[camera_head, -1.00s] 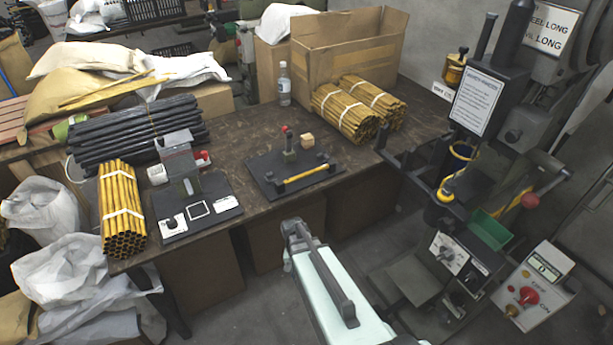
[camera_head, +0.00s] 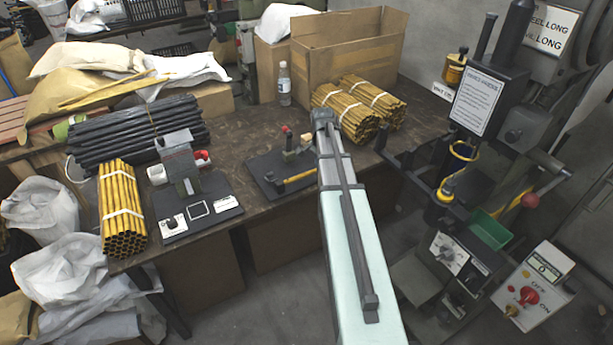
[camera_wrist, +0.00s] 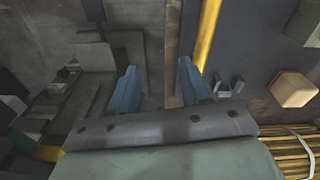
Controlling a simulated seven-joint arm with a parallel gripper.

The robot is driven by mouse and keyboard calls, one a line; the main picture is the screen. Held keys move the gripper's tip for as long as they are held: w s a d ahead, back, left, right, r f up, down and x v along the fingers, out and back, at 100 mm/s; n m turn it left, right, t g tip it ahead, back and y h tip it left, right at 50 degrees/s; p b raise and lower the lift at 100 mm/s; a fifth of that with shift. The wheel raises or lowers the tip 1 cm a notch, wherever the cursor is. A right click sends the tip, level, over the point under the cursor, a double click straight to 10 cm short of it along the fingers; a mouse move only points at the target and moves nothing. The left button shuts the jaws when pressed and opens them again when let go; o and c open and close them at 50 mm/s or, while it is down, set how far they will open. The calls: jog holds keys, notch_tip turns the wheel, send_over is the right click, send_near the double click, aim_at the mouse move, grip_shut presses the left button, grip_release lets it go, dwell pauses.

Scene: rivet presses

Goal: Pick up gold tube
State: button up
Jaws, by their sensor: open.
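The gold tube (camera_head: 299,178) lies on the black fixture plate (camera_head: 268,182) on the table, its right part hidden behind my arm in the head view. In the wrist view the tube (camera_wrist: 209,28) runs down from the top edge and passes behind my right finger. My gripper (camera_wrist: 158,78) is open and empty, its two blue-grey fingers apart. The tube is to the right of the gap between them, not between the fingertips. In the head view my arm hides the fingers.
A wooden block (camera_wrist: 292,89) is right of the tube in the wrist view. Bundles of gold tubes (camera_head: 345,112) lie behind, before an open cardboard box (camera_head: 345,55). Another bundle (camera_head: 122,205) is at left. The press (camera_head: 480,120) stands at right.

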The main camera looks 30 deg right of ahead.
aim_at(306, 174)
jog(key=w+a+r+m+y, duration=0.15)
jog(key=w+a+r, duration=0.3)
jog(key=r, duration=0.45)
jog(key=shift+m+h, duration=0.25)
jog(key=shift+w+f, duration=0.15)
jog(key=shift+f, duration=3.4)
jog(key=shift+w+f, duration=0.15)
jog(key=shift+f, duration=3.35)
jog(key=shift+c, duration=0.5)
grip_shut()
